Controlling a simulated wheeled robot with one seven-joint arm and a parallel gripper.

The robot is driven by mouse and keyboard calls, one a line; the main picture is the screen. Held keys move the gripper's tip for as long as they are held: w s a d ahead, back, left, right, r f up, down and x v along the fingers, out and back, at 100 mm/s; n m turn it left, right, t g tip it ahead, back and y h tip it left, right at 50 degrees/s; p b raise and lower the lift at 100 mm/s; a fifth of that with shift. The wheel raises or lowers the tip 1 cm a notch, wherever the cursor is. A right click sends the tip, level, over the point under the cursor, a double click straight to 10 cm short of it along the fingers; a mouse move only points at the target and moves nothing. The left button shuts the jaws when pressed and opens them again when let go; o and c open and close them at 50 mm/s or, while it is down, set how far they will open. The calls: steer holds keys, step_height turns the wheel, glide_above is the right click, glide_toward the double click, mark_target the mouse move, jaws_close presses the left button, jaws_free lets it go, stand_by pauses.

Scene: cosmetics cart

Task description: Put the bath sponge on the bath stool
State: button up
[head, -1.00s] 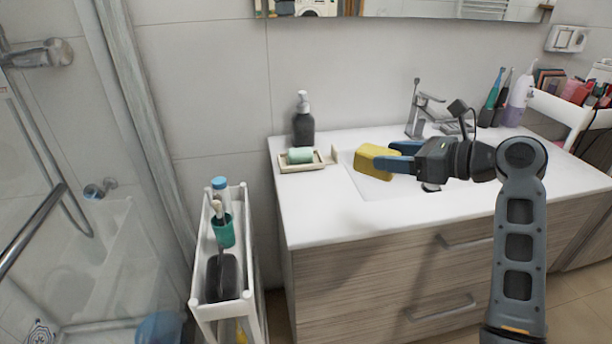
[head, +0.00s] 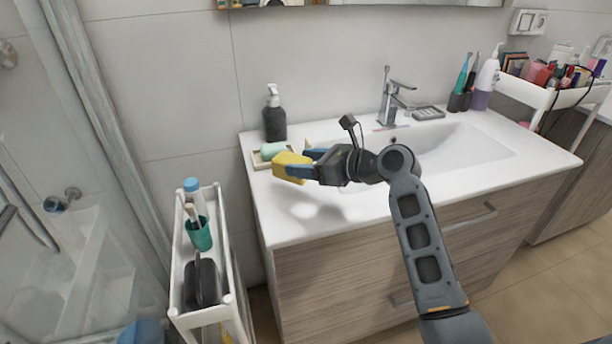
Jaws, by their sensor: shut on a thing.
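The yellow bath sponge (head: 290,167) is held in my gripper (head: 308,165) in the head view. The blue fingers are shut on it, and it is in the air above the left part of the white sink counter, in front of the soap dish. A soft shadow lies on the counter below it. The bath stool cannot be made out in this view.
A soap dish (head: 262,163) with a green soap and a dark pump bottle (head: 274,115) stand at the counter's left end. A narrow white cart (head: 178,262) with a green cup stands left of the vanity. A glass shower panel (head: 75,130) is at far left. A cosmetics cart (head: 545,97) is at right.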

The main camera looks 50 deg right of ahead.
steer(key=shift+f, duration=1.9)
steer(key=shift+f, duration=0.1)
steer(key=o, duration=1.1)
steer(key=shift+c, duration=0.2)
